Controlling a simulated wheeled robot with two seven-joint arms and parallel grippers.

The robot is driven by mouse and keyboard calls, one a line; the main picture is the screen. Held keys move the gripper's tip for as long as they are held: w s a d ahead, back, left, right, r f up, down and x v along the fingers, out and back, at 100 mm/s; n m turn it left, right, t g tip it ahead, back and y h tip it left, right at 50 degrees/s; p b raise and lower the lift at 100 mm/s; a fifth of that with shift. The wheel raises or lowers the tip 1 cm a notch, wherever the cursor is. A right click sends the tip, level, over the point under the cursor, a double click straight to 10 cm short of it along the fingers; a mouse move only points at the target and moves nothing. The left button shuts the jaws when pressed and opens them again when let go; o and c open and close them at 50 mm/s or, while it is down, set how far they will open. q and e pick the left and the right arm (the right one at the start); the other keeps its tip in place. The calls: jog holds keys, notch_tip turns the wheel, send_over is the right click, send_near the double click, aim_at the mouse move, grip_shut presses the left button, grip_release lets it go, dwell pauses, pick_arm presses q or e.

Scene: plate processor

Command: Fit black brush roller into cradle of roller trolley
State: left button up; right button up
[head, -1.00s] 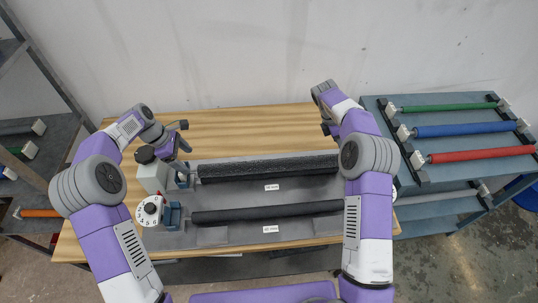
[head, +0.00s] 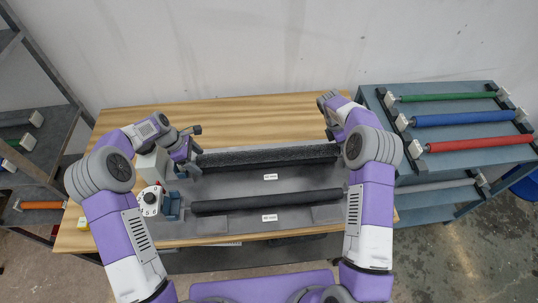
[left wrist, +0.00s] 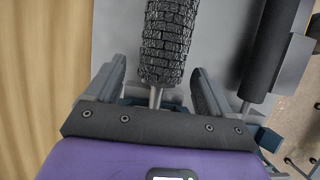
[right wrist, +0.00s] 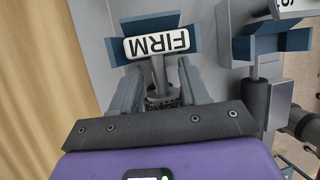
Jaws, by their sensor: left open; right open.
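The black brush roller (head: 255,159) lies left to right on the grey bench unit, the farther of two dark rollers. In the left wrist view, its bristled end (left wrist: 168,40) and bare metal shaft sit between the open fingers of my left gripper (left wrist: 155,78), with gaps on both sides. My right gripper (right wrist: 160,75) is open around the shaft at the other end, beside a holder marked FIRM (right wrist: 157,43). In the head view my right arm hides most of that end. The blue-grey rack (head: 412,165) at right, probably the roller trolley, carries green, blue and red rollers.
A smooth black roller (head: 265,202) lies nearer me, parallel to the brush roller. A white dial (head: 150,200) stands at the unit's left. Bare wooden table (head: 240,112) lies behind the unit. A grey shelf (head: 45,150) stands at far left.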

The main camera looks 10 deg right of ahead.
pick_arm(q)
jog(key=shift+c, duration=0.5)
pick_arm(e)
jog(key=shift+c, duration=0.4)
pick_arm(q)
jog(key=c, duration=0.7)
pick_arm(e)
jog(key=c, duration=0.7)
pick_arm(q)
grip_shut()
pick_arm(e)
grip_shut()
